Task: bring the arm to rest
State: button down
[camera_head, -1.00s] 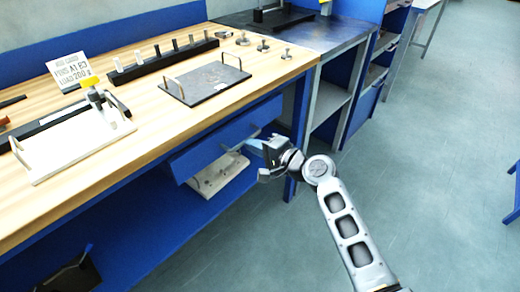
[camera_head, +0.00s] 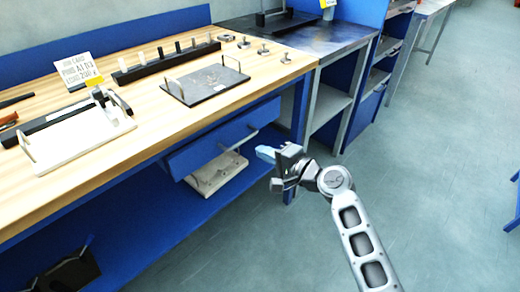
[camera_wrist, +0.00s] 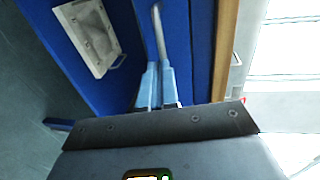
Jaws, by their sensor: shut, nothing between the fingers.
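My gripper (camera_head: 265,153) is in front of the workbench, below the height of its top and near the blue drawer. Its light blue fingers are together and hold nothing. In the wrist view the fingers (camera_wrist: 156,85) lie side by side, pointing toward the blue bench front and the metal drawer handle (camera_wrist: 159,35). They look apart from the handle, but the exact gap cannot be told. My arm reaches up from the lower right over open floor.
The blue drawer (camera_head: 205,146) sits under the wooden benchtop (camera_head: 150,100). A pale tray (camera_head: 217,173) lies on the shelf below. A dark tray with handles (camera_head: 206,84) and a white tray (camera_head: 78,140) stand on top. The floor at right (camera_head: 430,180) is clear.

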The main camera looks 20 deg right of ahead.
jog(key=v, duration=0.8)
jog(key=s+f+n+h, duration=0.1)
jog(key=s+f+h, duration=0.25)
jog(key=s, duration=0.75)
jog(key=s+f+n+h, duration=0.2)
jog(key=s+f+h, duration=0.15)
jog(key=s, duration=0.85)
jog(key=s+d+r+n, duration=0.1)
jog(key=s+r+n, duration=0.3)
jog(key=s+r, duration=0.3)
jog(key=s+r+n+t+p, duration=0.1)
jog(key=s+r+n, duration=0.4)
jog(key=s, duration=0.8)
notch_tip(320, 180, up, 3)
jog(key=shift+s+d+f+h, duration=0.1)
jog(key=shift+s+d+h, duration=0.3)
